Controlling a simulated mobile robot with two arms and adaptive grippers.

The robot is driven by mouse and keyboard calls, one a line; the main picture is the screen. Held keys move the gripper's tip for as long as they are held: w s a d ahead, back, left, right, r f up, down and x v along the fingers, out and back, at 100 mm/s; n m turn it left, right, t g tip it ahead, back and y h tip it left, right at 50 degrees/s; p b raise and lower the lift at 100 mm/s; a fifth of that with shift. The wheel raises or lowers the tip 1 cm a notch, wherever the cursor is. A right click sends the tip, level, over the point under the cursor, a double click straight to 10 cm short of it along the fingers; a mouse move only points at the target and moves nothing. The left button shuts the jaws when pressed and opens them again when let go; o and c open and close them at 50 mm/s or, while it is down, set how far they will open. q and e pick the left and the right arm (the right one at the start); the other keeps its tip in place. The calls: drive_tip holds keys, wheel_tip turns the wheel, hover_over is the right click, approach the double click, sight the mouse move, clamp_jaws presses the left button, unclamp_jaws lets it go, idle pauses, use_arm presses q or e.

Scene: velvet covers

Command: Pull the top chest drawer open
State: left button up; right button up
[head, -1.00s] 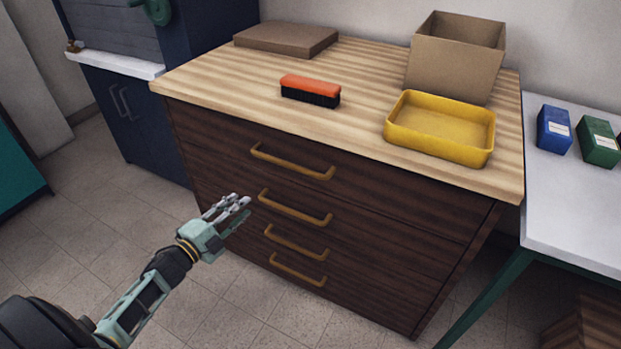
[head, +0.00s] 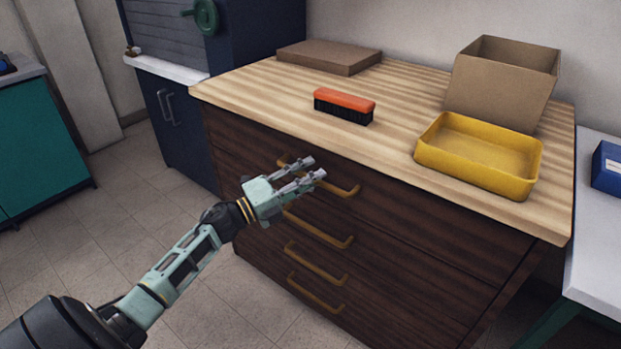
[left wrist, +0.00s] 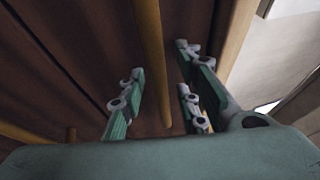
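The chest (head: 400,240) is dark brown wood with several drawers and a striped light wooden top. Its top drawer (head: 420,215) is closed, flush with the front. The top drawer's brass bar handle (head: 346,191) is partly hidden behind my left gripper (head: 317,167). The left gripper is open in front of that handle. In the left wrist view, the brass handle (left wrist: 152,60) runs between the spread fingers of the gripper (left wrist: 160,88), with gaps on both sides. I cannot tell whether any finger touches it. My right gripper is not in view.
On the chest top are an orange brush (head: 344,104), a yellow tray (head: 430,158), an open cardboard box (head: 500,85) and a flat brown box (head: 330,56). A white table (head: 597,255) stands at right. Lower handles (head: 318,229) sit below. The tiled floor at left is clear.

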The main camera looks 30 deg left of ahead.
use_arm(q)
drive_tip(key=shift+w, duration=0.1)
clamp_jaws()
idle(0.6)
